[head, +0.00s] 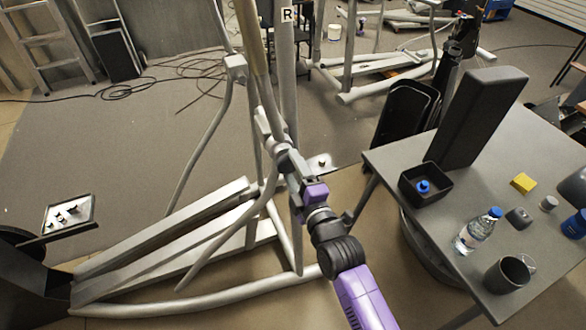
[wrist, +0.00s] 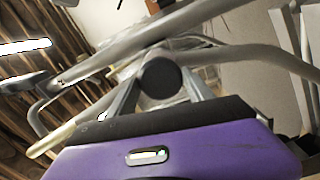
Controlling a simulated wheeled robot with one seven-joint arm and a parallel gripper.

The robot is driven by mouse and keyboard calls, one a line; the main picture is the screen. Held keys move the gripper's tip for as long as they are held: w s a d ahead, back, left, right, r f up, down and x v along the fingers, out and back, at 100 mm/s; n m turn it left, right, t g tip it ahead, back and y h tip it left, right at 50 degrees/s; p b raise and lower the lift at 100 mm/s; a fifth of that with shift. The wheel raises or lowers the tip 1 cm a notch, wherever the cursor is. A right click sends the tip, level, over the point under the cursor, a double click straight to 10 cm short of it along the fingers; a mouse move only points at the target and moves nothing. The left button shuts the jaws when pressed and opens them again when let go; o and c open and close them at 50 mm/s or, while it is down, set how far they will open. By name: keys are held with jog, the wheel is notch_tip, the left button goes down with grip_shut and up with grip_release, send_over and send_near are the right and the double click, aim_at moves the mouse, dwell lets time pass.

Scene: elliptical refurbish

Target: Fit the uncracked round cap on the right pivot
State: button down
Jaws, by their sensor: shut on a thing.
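The dark round cap (wrist: 160,78) sits between the two fingers of my gripper (wrist: 160,95) in the wrist view, and the gripper is shut on it. Its visible face is smooth, and I see no crack. In the head view my gripper (head: 281,146) is up against the elliptical machine, by the joint on the grey upright (head: 288,75) marked R. The right pivot is hidden behind my gripper and arm there. I cannot tell whether the cap touches it. Grey tubes (wrist: 170,30) cross close beyond the cap in the wrist view.
A small parts tray (head: 68,214) is at left.

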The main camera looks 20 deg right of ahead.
jog(key=shift+w+p, duration=0.6)
dwell(0.4)
jog(key=shift+w+b, duration=0.45)
jog(key=shift+b, duration=0.4)
dwell(1.4)
jog(key=shift+c, duration=1.5)
grip_release()
jog(key=shift+s, duration=0.1)
jog(key=s+b, duration=0.2)
jog(key=s, duration=0.5)
jog(key=shift+s+b, duration=0.3)
jog(key=shift+b, duration=0.05)
